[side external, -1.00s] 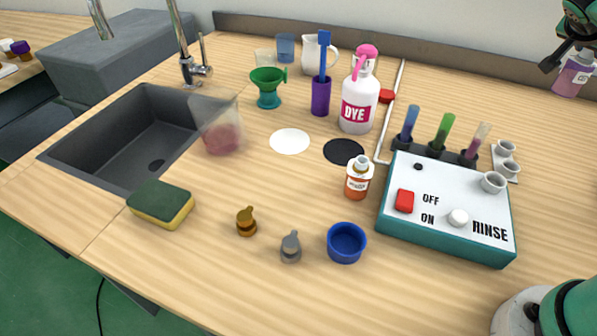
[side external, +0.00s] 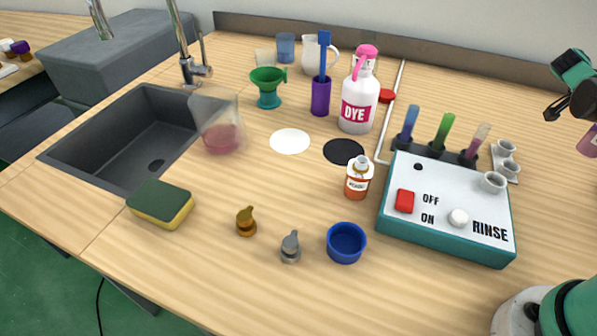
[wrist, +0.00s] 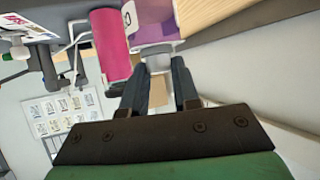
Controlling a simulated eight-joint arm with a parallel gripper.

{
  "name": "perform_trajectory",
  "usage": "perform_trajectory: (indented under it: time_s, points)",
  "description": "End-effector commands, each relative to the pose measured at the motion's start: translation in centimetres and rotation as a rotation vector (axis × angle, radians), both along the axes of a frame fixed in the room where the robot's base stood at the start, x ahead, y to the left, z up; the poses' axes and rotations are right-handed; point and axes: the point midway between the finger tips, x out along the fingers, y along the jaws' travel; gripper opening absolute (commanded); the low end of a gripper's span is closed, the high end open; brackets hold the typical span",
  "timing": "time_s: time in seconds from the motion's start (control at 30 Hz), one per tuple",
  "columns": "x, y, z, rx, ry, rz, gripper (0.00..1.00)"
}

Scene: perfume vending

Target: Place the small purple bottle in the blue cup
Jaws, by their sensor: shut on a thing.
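My gripper (side external: 574,110) is at the far right edge of the side view, raised above the table. It is shut on the small purple bottle (side external: 589,142), which is partly cut off by the frame edge. In the wrist view, the purple bottle (wrist: 158,32) shows at the tips of my gripper's dark fingers (wrist: 160,72). A small, round, open blue cup (side external: 346,244) stands at the table front, well to the left of my gripper. Another blue, see-through cup (side external: 286,47) stands at the back. Neither cup can be made out in the wrist view.
The teal rinse box (side external: 448,210) and a rack of tubes (side external: 436,151) stand between my gripper and the front blue cup. An orange bottle (side external: 358,179), a grey stopper (side external: 291,246) and an amber stopper (side external: 246,221) are near that cup. The front table edge is clear.

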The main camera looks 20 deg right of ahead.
Motion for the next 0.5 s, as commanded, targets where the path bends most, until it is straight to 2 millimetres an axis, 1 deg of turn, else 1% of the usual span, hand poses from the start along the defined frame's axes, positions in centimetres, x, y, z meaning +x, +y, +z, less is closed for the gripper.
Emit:
perform_trajectory:
  time_s: [0.03,0.1,0.27,0.5]
  points:
    - [0.0,0.0,-0.9,0.000,0.000,0.000,0.00]
    - [0.0,0.0,-1.7,0.000,0.000,0.000,0.00]
    - [0.0,0.0,-2.8,0.000,0.001,0.000,0.00]
    - [0.0,0.0,-5.6,0.000,0.000,0.001,0.00]
